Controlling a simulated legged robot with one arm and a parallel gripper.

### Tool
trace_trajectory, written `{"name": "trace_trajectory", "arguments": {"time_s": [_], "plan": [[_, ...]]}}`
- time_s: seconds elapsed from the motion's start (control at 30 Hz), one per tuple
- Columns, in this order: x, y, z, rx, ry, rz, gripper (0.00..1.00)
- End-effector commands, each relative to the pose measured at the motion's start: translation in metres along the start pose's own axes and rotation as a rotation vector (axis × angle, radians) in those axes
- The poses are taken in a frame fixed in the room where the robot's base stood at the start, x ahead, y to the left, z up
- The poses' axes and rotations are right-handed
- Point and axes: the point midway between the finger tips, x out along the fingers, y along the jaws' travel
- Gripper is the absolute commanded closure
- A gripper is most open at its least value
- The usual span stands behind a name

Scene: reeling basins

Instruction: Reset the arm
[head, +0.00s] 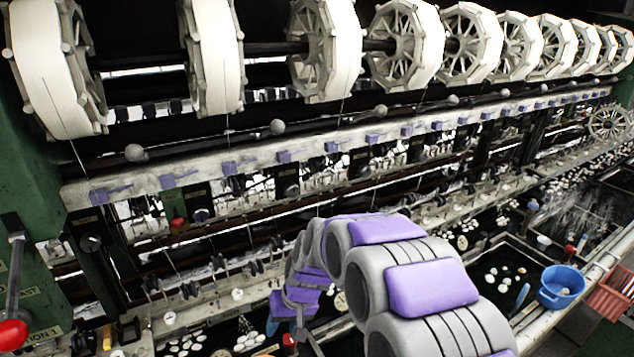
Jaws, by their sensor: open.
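My grey arm with purple panels (418,285) rises from the lower right of the head view and bends over toward the left. At its far end my gripper (297,318) points down over the basin front of the reeling machine. It is open, and nothing shows between its jaws. Its fingertips are small and partly hidden, so I cannot tell exactly how far they stand above the basins.
White reels (405,45) line the machine's top. White cocoons (245,340) lie in dark basins below. A blue bowl (561,286) and red basket (610,293) stand at the right. A red-knobbed lever (13,334) is at the left edge.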

Motion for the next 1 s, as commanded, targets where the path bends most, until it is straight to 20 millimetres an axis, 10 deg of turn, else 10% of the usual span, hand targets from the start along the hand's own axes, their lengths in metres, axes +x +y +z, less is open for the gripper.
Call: {"name": "trace_trajectory", "arguments": {"time_s": [0.5, 1.0], "plan": [[-0.100, 0.051, 0.144, 0.120, -0.094, 0.105, 0.53], [-0.145, 0.082, 0.328, 0.321, -0.212, 0.251, 0.53]]}}
